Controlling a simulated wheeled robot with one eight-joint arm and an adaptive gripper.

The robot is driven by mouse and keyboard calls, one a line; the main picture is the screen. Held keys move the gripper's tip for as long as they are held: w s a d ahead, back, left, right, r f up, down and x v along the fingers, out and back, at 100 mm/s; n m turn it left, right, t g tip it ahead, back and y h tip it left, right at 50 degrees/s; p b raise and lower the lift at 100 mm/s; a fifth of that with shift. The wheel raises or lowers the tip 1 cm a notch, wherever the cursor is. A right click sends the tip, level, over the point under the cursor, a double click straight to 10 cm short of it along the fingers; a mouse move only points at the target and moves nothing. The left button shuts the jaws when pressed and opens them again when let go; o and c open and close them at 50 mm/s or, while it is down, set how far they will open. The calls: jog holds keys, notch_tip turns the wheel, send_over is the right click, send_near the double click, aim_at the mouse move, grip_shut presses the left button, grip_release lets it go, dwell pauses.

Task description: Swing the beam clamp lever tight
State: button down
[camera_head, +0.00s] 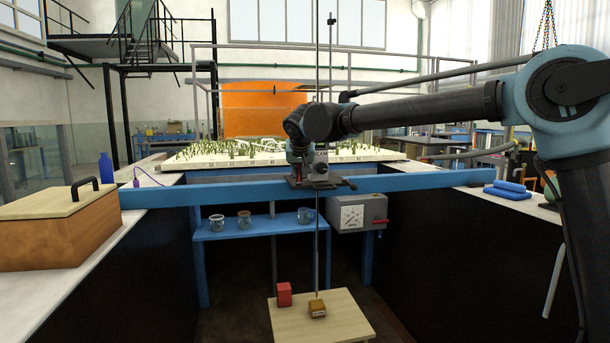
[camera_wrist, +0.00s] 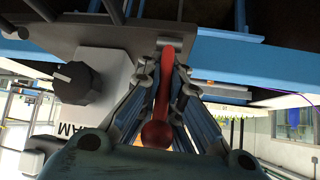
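The beam clamp (camera_head: 318,181) sits on the blue beam (camera_head: 220,190) near its middle, with a thin upright rod beside it. My gripper (camera_head: 302,160) is right at the clamp in the head view, and hides part of it. In the wrist view, the red lever (camera_wrist: 163,90) with its round red knob lies lengthwise between the two fingers of my gripper (camera_wrist: 167,75). The fingertips are close together on either side of the lever and appear to pinch it. The knob sits back toward the palm.
A black dial (camera_wrist: 72,82) on a light housing stands close left of the fingers. A wooden box (camera_head: 60,230) stands at left. A grey meter box (camera_head: 357,213) hangs below the beam. A small table (camera_head: 345,318) with red and brass blocks stands lower down.

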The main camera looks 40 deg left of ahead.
jog(key=shift+w, duration=0.2)
jog(key=c, duration=1.7)
grip_release()
jog(key=shift+s, duration=0.1)
jog(key=shift+s+r, duration=0.15)
jog(key=shift+s, duration=0.05)
jog(key=v, duration=1.1)
jog(key=shift+d+r, duration=0.2)
jog(key=shift+d, duration=0.05)
